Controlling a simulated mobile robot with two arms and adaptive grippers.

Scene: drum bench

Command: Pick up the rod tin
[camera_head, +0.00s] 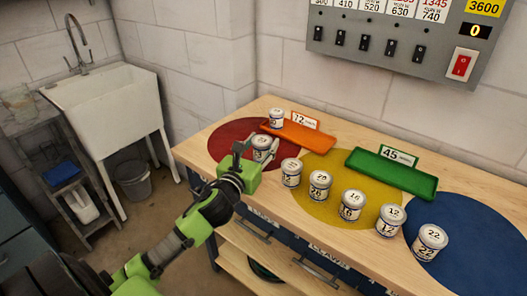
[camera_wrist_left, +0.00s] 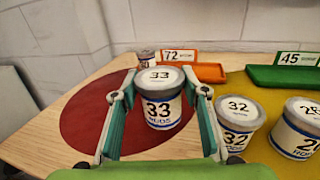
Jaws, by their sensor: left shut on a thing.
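The rod tin, a white tin with a grey lid marked 33, is in the left wrist view (camera_wrist_left: 162,108), with small lettering below the number that looks like "RODS". It also shows in the head view (camera_head: 262,143), by the red round mat (camera_head: 228,139). My left gripper (camera_head: 257,152) is shut on this tin, one finger on each side, as the left wrist view (camera_wrist_left: 160,92) shows. The tin is upright; I cannot tell whether it touches the surface. My right gripper is not in view.
A tin marked 32 (camera_head: 291,173) stands close right, with several more tins along the front edge. A small tin (camera_head: 276,118) stands behind, by the orange tray (camera_head: 301,135). A green tray (camera_head: 391,174) lies farther right. A switch panel (camera_head: 400,35) hangs on the wall.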

